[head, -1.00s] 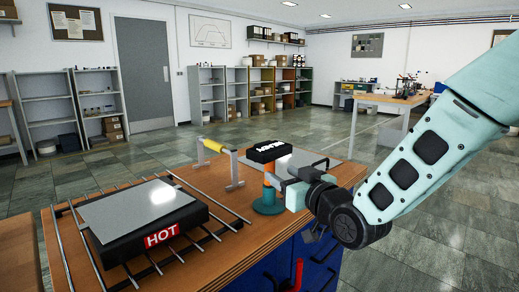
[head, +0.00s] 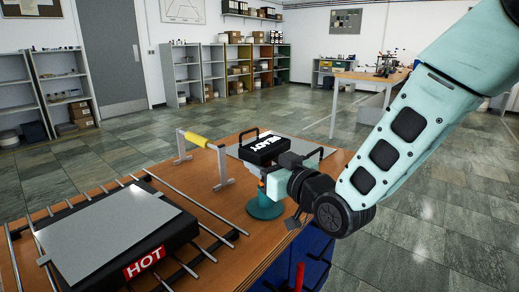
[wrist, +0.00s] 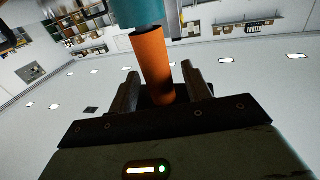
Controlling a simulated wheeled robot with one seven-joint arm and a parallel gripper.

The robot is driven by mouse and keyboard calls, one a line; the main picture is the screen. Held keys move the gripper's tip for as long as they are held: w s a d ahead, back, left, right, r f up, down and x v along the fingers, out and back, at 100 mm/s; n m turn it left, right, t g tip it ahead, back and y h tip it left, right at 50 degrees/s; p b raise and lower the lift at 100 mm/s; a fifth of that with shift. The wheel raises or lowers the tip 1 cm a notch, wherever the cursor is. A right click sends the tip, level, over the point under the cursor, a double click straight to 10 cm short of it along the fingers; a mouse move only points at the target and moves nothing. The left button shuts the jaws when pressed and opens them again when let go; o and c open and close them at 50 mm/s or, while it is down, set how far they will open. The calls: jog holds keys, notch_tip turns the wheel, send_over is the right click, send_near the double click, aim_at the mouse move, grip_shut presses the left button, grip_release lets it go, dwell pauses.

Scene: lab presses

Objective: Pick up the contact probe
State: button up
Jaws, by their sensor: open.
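The contact probe, seen as an orange cylinder (wrist: 153,65), stands upright in a teal round stand (head: 265,207) near the table's right front edge. In the head view only a little orange shows, behind my gripper (head: 271,181). In the wrist view the orange cylinder lies between the two fingers of my gripper (wrist: 161,84), with a teal part beyond it. The fingers are open, one on each side, with a gap visible on the right. Whether the left finger touches it I cannot tell.
A black block marked READY (head: 264,149) sits behind my gripper on a grey plate with black handles. A yellow-barred handle (head: 196,139) stands left of it. A black press marked HOT (head: 146,262) with a metal plate and rails fills the left front.

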grip_shut()
jog(key=shift+r, duration=0.15)
